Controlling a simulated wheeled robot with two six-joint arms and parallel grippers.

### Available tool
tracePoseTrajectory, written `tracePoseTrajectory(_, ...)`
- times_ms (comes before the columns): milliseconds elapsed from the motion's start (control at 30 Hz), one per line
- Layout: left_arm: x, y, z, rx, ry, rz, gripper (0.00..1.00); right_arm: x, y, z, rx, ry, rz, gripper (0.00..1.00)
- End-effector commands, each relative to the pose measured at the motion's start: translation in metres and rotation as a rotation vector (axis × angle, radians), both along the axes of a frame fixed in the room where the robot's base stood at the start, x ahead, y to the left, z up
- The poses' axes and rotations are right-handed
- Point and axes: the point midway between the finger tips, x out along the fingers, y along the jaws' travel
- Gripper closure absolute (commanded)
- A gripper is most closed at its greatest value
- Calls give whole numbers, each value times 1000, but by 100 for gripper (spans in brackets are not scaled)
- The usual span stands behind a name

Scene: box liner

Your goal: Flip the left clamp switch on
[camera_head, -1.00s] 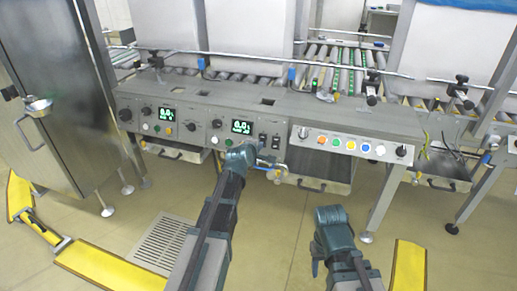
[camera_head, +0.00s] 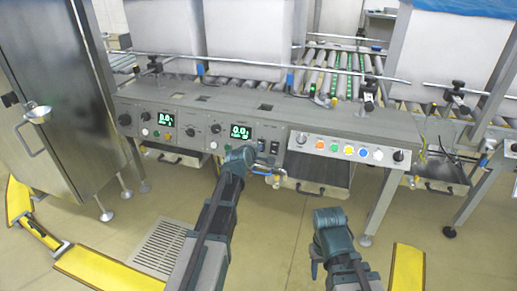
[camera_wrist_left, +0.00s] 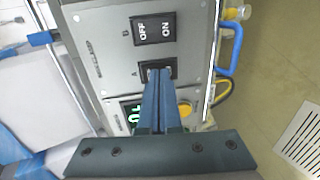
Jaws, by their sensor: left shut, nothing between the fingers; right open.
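Two dark rocker switches sit side by side on the grey control panel. The left one, switch A (camera_head: 261,145), also shows in the left wrist view (camera_wrist_left: 157,63), partly hidden by my fingers. The other, switch B (camera_head: 274,148), is fully visible in the left wrist view (camera_wrist_left: 153,29), marked OFF and ON. My left gripper (camera_head: 247,153) is shut and empty. In the left wrist view its closed fingertips (camera_wrist_left: 159,74) overlap switch A; I cannot tell whether they touch it or which way it is set. My right gripper (camera_head: 331,213) is open and empty, low in front of the machine.
Left of the switches is a green display (camera_head: 240,131) with knobs. A panel of coloured buttons (camera_head: 348,149) is to the right. Blue and yellow hoses (camera_wrist_left: 234,48) run beside the switches. Open floor (camera_head: 285,225) lies between my arms.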

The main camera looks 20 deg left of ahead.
Motion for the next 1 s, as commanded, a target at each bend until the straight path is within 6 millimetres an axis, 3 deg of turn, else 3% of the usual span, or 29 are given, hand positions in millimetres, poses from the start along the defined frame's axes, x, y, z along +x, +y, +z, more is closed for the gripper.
tracePoseTrajectory(267,-1,0,0,0,0,0,100,0,0,0,0,1,5,50)
tracePoseTrajectory(367,-10,1,2,0,0,0,100,0,0,2,0,1,5,50)
tracePoseTrajectory(800,-98,4,23,-1,1,-2,100,0,0,23,0,1,9,50)
tracePoseTrajectory(1000,-124,6,28,-1,1,-2,100,0,0,28,0,1,10,50)
